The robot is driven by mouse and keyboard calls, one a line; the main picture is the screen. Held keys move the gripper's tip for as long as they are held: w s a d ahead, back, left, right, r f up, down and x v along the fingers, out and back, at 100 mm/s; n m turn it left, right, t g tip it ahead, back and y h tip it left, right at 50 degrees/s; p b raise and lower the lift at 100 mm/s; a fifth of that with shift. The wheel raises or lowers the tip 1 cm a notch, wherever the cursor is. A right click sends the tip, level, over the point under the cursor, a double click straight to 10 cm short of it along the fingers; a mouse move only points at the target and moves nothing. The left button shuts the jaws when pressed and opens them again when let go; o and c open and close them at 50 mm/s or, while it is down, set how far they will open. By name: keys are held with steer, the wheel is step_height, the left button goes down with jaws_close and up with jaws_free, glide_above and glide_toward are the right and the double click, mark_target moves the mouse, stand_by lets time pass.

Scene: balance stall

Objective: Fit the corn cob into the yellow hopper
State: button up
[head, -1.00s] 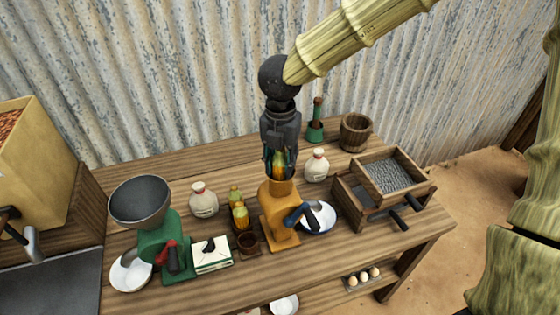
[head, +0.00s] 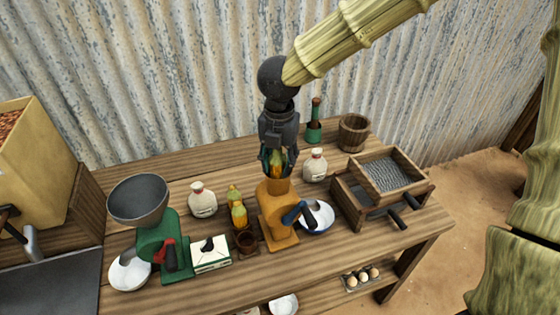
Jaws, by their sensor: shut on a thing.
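The yellow hopper (head: 278,187) is the orange-yellow mouth on top of an orange mill (head: 279,220) with a blue handle, standing on the wooden table. My gripper (head: 277,160) points down right above it, shut on the corn cob (head: 277,163). The cob is yellow-orange with green husk, held upright. Its lower end is at the hopper's mouth. I cannot tell how far it sits inside, as the fingers and rim hide part of it.
A green mill with a grey bowl (head: 139,200) stands at left. A wooden bucket (head: 354,132) stands behind.

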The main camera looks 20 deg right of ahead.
mark_target(278, 171)
steer(key=shift+o, duration=1.1)
steer(key=f, duration=0.3)
steer(key=shift+s+g, duration=0.3)
steer(key=shift+w+a, duration=0.15)
steer(key=shift+w, duration=0.05)
steer(key=shift+c, duration=0.8)
steer(key=o, duration=2)
steer(key=shift+d+r, duration=0.2)
steer(key=shift+w+r, duration=0.1)
steer(key=shift+w, duration=0.05)
steer(key=shift+o, duration=0.5)
steer(key=shift+a+r+p, duration=0.1)
steer(key=shift+r+p, duration=0.1)
steer(key=shift+p, duration=0.1)
steer(key=shift+r+p, duration=3.4)
steer(key=shift+r, duration=0.1)
steer(key=shift+a, duration=0.1)
